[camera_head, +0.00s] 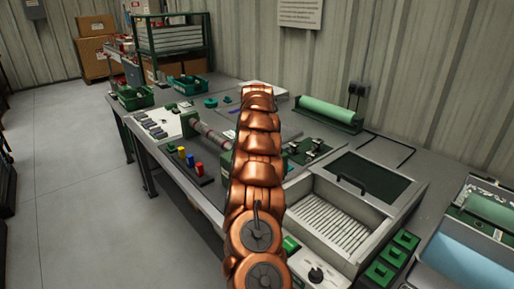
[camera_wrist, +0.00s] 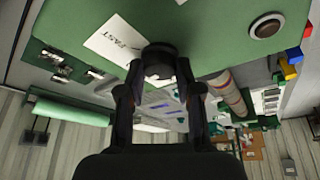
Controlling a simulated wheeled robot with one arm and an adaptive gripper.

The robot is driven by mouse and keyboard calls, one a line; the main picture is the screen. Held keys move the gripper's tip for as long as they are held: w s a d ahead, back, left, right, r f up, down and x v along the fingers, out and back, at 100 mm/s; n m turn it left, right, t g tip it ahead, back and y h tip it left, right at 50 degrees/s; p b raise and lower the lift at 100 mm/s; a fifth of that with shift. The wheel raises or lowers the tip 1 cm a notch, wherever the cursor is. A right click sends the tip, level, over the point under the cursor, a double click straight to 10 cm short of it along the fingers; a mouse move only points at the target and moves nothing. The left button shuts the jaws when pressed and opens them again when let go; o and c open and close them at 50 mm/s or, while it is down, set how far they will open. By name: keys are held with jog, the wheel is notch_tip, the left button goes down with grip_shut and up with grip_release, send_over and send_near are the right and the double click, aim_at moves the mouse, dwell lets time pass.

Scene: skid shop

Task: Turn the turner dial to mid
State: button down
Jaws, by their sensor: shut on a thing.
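The turner dial (camera_wrist: 158,56) is a dark round knob on a green panel (camera_wrist: 215,30) in the wrist view. A white label (camera_wrist: 112,40) reading "FAST" lies beside it on the panel. My gripper (camera_wrist: 159,72) is shut on the dial, with one dark finger on each side of it. The fingers hide much of the knob, and I cannot tell which setting it points at. In the head view my copper arm covers the gripper and the dial.
The workbench (camera_head: 400,148) carries a sealing machine with an open basin (camera_head: 330,220), a green roller (camera_head: 330,113) and colored blocks (camera_head: 190,160). A round button (camera_wrist: 266,26) sits on the green panel. Green bins (camera_head: 135,97) stand farther back. The floor at left (camera_head: 70,180) is clear.

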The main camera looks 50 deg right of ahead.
jog(key=shift+w+m+b, duration=0.1)
jog(key=shift+m+b, duration=0.25)
jog(key=shift+m, duration=0.45)
jog(key=shift+g+h, duration=0.3)
jog(key=c, duration=0.8)
grip_release()
jog(key=shift+o, duration=0.2)
jog(key=v, duration=1.2)
